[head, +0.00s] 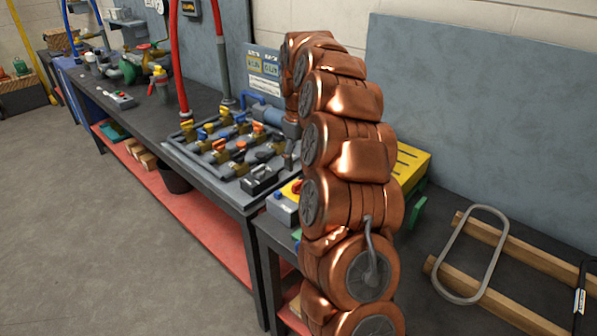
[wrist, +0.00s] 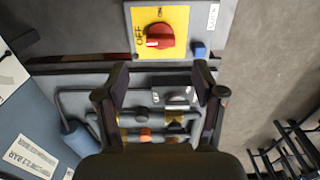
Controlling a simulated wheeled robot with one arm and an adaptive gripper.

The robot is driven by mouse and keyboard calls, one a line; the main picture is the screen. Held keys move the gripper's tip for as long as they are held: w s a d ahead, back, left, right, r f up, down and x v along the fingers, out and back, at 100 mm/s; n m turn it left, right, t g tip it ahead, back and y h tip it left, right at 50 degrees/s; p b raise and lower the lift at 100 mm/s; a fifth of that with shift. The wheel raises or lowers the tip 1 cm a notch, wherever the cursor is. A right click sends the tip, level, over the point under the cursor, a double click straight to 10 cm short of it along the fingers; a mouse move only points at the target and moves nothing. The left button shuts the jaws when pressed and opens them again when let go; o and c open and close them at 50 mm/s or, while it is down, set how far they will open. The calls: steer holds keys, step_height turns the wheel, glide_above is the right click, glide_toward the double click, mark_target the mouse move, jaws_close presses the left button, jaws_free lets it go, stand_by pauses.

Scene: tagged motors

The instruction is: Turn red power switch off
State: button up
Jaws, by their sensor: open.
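The red power switch (wrist: 160,36) is a round red knob on a yellow plate (wrist: 180,18) at the top of the wrist view. "OFF" is printed at its left and "ON" above it. A pale mark shows on the knob's lower left; its exact setting is hard to tell.
Several valves with coloured handles (head: 222,143) stand on the bench left of the switch box. A dark labelled box (head: 262,179) sits beside it. A yellow case (head: 411,167) and wooden bars (head: 500,287) lie to the right. The floor at left is clear.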

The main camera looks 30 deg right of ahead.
steer(key=shift+r, duration=2.2)
steer(key=shift+a, duration=0.1)
steer(key=s+a+r+p, duration=0.2)
steer(key=s+a+r, duration=0.1)
steer(key=s+a, duration=1.25)
steer(key=s+a+f+m, duration=0.1)
steer(key=s+a+f, duration=0.1)
steer(key=s, duration=0.5)
steer(key=s+a+f+m+g+p, duration=0.1)
steer(key=s+a+f, duration=0.1)
steer(key=s, duration=0.6)
steer(key=s+a+f+p, duration=0.1)
steer(key=s+a, duration=0.3)
steer(key=s, duration=0.3)
steer(key=shift+s+a+f+m+g, duration=0.25)
steer(key=shift+a+f+m+g, duration=0.1)
steer(key=shift+f+m+g, duration=0.05)
